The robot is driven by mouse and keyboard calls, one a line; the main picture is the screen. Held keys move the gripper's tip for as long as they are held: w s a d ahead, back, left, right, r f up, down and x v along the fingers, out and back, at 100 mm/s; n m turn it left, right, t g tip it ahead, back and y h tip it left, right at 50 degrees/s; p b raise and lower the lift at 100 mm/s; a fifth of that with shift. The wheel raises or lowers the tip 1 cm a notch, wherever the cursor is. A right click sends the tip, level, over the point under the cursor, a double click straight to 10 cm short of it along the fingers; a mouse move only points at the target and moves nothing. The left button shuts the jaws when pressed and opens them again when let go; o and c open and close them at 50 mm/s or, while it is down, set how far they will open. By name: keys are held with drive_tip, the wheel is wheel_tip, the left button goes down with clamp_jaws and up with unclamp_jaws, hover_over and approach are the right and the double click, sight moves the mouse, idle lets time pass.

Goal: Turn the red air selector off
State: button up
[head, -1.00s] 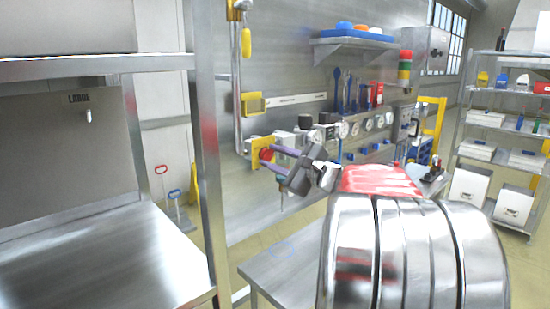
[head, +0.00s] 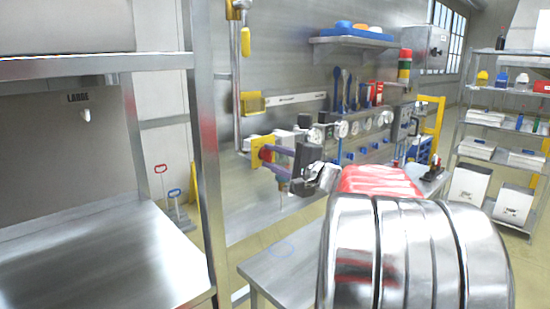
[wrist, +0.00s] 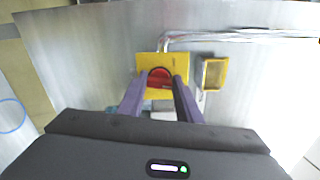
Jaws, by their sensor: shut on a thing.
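The red air selector (wrist: 160,77) is a round red knob on a yellow plate (wrist: 148,60), seen in the wrist view. In the head view the yellow plate (head: 257,153) is on the wall panel, and the red knob (head: 266,153) is partly hidden by my fingers. My gripper (wrist: 160,90) has two purple fingers, one on each side of the knob, shut on it. In the head view my gripper (head: 272,158) reaches the knob from the right. The fingertips' exact contact is partly hidden.
Gauges (head: 342,129) and blue fittings line the wall right of the selector. A yellow box (wrist: 214,73) and metal pipes sit beside the plate. A steel bench (head: 285,270) is below. A rack post (head: 207,150) stands to the left.

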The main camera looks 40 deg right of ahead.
drive_tip(key=n, duration=0.5)
drive_tip(key=shift+a+f+n, duration=0.2)
drive_tip(key=shift+f+n, duration=0.15)
drive_tip(key=shift+n, duration=0.05)
drive_tip(key=n, duration=0.5)
drive_tip(key=shift+d+f, duration=0.1)
drive_tip(key=shift+f, duration=0.1)
drive_tip(key=shift+n, duration=0.3)
drive_tip(key=o, duration=0.7)
drive_tip(key=shift+c, duration=0.2)
drive_tip(key=o, duration=0.4)
drive_tip(key=shift+r, duration=0.1)
drive_tip(key=shift+d, duration=0.1)
drive_tip(key=shift+r, duration=0.1)
